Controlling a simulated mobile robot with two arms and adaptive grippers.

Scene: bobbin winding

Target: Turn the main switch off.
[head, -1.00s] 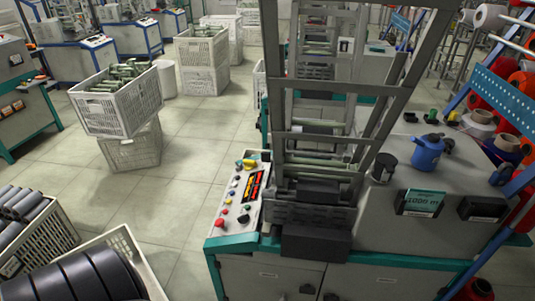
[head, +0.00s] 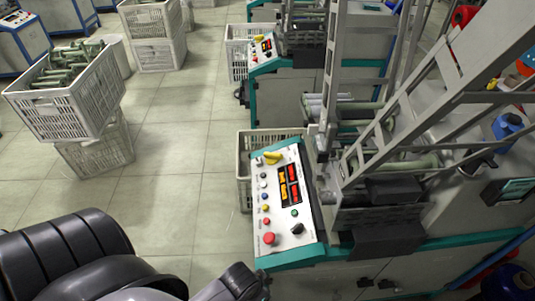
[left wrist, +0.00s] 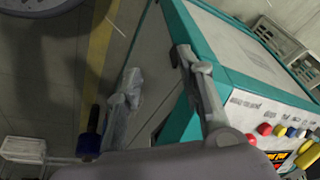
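The control panel (head: 281,205) of the near machine carries several coloured buttons, lit displays and a black rotary knob (head: 297,228) near its lower right. A small dark round knob (head: 365,281) sits on the cabinet front below. No readable label tells me which is the main switch. My left arm enters at the lower left. Part of my left gripper (head: 243,282) shows at the bottom edge, left of the cabinet. In the left wrist view my left gripper (left wrist: 157,65) has its fingers spread and empty beside the teal-edged cabinet. My right gripper is not in view.
A red button (head: 269,239) is left of the black knob. A yellow item (head: 273,157) lies at the panel's top. A grey crate (head: 243,165) stands behind the panel. Stacked crates (head: 75,105) stand left, with clear floor (head: 170,185) between.

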